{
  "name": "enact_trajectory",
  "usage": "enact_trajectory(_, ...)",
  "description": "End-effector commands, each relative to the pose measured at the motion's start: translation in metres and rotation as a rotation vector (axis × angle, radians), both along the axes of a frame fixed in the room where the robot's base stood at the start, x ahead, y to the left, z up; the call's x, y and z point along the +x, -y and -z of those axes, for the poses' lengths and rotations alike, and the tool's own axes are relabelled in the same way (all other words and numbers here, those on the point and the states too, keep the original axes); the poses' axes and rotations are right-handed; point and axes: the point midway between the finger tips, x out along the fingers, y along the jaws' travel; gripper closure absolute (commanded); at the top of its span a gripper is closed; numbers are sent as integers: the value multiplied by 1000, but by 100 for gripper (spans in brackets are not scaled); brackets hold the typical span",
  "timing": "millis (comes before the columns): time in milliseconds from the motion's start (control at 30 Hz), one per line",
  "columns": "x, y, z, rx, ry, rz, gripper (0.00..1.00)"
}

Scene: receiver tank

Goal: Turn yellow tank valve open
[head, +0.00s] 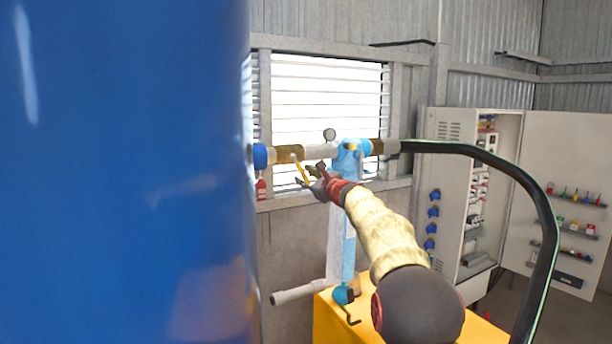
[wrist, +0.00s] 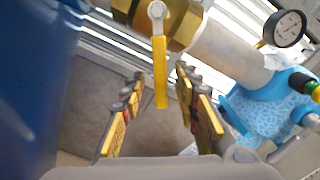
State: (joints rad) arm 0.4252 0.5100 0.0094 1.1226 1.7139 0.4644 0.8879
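The yellow valve handle (wrist: 160,72) hangs down from a brass valve body (wrist: 183,22) in the wrist view. In the head view the yellow handle (head: 301,173) slants down from the brass valve (head: 288,154) on the pipe beside the blue tank (head: 120,170). My gripper (wrist: 158,108) is open, with one finger on each side of the handle's lower end. A gap shows between the handle and each finger. In the head view my gripper (head: 312,176) is at the handle, and its fingers are small and partly merge with it.
A pressure gauge (wrist: 290,28) and a light blue fitting (wrist: 262,105) are right of the valve. A black hose (head: 480,155) arches to the right. A yellow box (head: 325,318) stands below my arm. An open electrical cabinet (head: 450,200) is at the right.

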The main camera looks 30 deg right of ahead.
Motion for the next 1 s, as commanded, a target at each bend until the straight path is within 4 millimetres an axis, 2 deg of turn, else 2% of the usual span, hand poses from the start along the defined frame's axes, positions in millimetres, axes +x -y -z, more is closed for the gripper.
enact_trajectory(233, 0, 0, 0, -1, 0, 0, 70)
enact_trajectory(767, 0, 0, 0, -1, 0, 0, 100)
enact_trajectory(1000, 0, 0, 0, -1, 0, 0, 100)
